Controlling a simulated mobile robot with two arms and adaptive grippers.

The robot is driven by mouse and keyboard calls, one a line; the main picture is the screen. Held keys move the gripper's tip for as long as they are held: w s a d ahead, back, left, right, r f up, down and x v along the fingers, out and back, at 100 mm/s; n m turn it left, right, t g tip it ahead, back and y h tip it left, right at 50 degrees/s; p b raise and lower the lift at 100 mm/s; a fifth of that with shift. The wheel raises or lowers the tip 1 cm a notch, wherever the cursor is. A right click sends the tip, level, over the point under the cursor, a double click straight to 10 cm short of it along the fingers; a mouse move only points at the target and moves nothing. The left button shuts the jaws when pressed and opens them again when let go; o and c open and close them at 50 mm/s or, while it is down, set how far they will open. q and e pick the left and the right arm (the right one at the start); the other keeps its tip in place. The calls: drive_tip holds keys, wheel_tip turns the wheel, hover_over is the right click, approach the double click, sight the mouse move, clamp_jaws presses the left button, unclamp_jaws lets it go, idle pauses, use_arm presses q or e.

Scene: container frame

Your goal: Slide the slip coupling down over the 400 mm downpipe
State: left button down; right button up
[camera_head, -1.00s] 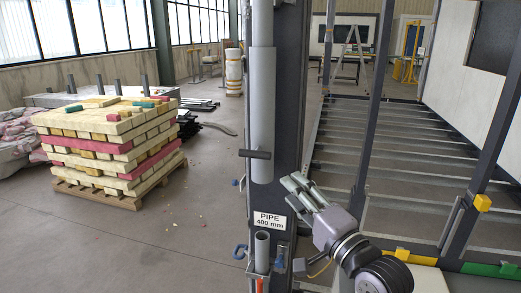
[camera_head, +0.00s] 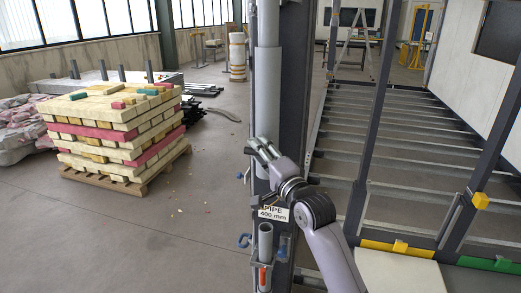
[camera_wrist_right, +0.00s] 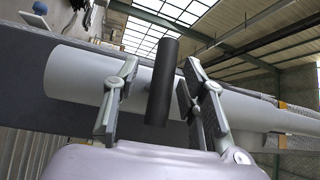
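The slip coupling (camera_head: 268,90) is a wide grey sleeve, upright around a thinner grey pipe (camera_head: 268,22) on a dark post. A dark handle (camera_wrist_right: 162,82) sticks out from its side. The 400 mm downpipe (camera_head: 265,243) is a short grey tube upright in a holder below, apart from the coupling. My right gripper (camera_head: 259,148) is at the coupling's lower part and hides most of the handle in the head view. In the right wrist view its fingers (camera_wrist_right: 158,105) stand on either side of the handle, with a gap showing on the left. My left gripper is out of view.
A label reading PIPE 400 mm (camera_head: 273,214) sits on the post, partly behind my arm. A frame with floor beams (camera_head: 400,150) stands right. A pallet of stacked blocks (camera_head: 115,130) stands left, with free floor between.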

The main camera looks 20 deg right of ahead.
clamp_jaws()
idle(0.6)
idle(0.4)
